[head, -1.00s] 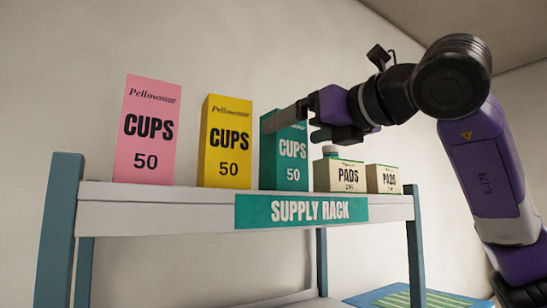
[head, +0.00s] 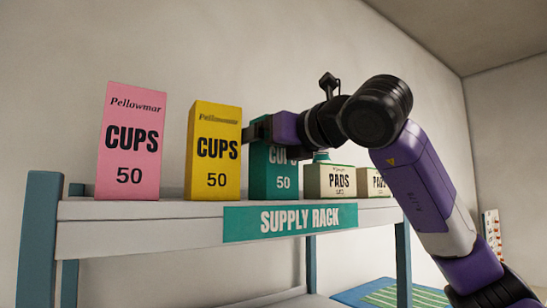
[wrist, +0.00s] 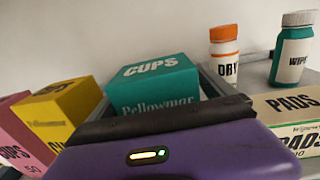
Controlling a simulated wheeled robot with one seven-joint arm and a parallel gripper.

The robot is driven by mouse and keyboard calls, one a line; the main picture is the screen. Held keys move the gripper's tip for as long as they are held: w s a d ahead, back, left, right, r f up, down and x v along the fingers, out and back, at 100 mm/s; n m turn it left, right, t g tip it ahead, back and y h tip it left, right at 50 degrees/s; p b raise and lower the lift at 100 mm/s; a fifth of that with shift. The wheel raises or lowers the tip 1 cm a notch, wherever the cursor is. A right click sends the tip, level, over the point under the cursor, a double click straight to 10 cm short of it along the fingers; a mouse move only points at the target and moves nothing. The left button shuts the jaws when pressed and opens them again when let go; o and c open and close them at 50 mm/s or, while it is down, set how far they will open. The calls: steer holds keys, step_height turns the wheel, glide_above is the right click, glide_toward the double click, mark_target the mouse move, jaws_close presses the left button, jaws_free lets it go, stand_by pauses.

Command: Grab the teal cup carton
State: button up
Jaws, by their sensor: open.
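The teal cup carton (head: 274,178) stands upright on the supply rack, between the yellow carton and the pads boxes. In the head view my gripper (head: 256,130) is at its upper part and hides its top and some lettering. In the wrist view the teal carton (wrist: 152,88) shows its top and upper face just beyond the dark front of my gripper. A finger runs along its right side, and the carton appears to lie between the open fingers. The left finger is hard to make out, and I cannot tell whether either finger touches the carton.
A yellow cups carton (head: 215,150) stands close on the left, with a pink one (head: 131,145) farther left. Pads boxes (head: 338,181) stand on the right. An orange-capped bottle (wrist: 224,50) and a teal wipes bottle (wrist: 291,52) stand behind the pads. The supply rack (head: 130,209) has a front edge.

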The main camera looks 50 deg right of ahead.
steer(key=c, duration=1.6)
steer(key=shift+r, duration=0.1)
